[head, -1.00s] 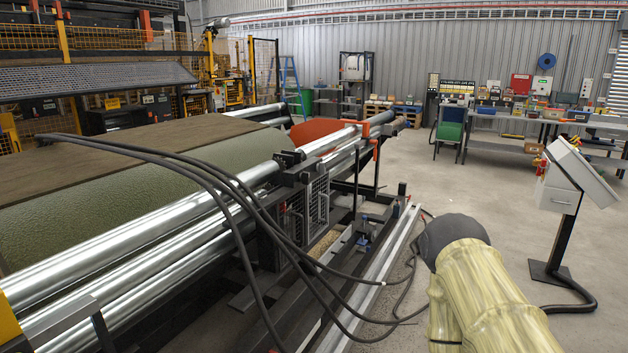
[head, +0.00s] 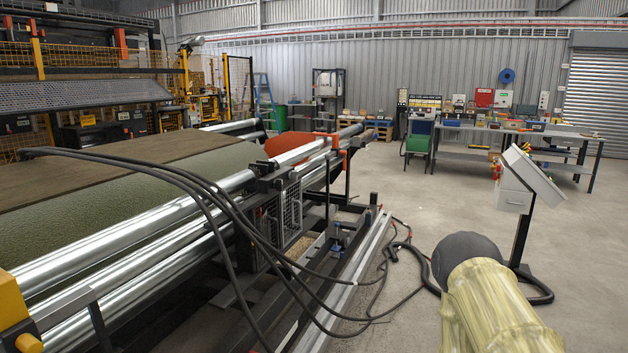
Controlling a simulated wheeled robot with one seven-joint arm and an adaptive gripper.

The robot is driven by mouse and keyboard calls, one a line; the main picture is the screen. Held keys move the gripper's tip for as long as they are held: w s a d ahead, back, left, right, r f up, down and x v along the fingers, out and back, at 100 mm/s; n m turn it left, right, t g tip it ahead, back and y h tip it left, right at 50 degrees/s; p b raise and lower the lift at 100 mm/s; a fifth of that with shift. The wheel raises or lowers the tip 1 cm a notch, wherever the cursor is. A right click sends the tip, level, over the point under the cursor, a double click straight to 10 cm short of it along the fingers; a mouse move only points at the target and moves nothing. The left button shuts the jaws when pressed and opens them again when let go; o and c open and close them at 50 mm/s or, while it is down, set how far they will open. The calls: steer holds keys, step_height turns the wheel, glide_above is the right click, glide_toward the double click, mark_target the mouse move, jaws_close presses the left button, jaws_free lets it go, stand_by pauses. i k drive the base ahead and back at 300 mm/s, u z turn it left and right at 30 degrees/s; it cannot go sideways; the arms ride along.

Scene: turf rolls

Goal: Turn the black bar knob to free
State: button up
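I cannot make out a black bar knob in the head view. A grey control pedestal (head: 513,200) with a slanted panel stands at the right; its panel face is turned away from me, and a small red and yellow part (head: 497,168) shows on its left side. A piece of my own arm, in a pale yellow sleeve with a dark rounded end, rises at the lower right, in front of the pedestal in the picture. My gripper is not in view.
The turf machine (head: 180,210), with long steel rollers, fills the left. Black hoses (head: 235,220) arch over it and trail onto the floor. A workbench (head: 520,135) stands at the back. Open concrete floor (head: 440,205) lies between the machine and the pedestal.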

mark_target(277, 184)
steer(key=z, duration=0.2)
steer(key=i, duration=1.6)
steer(key=u, duration=0.65)
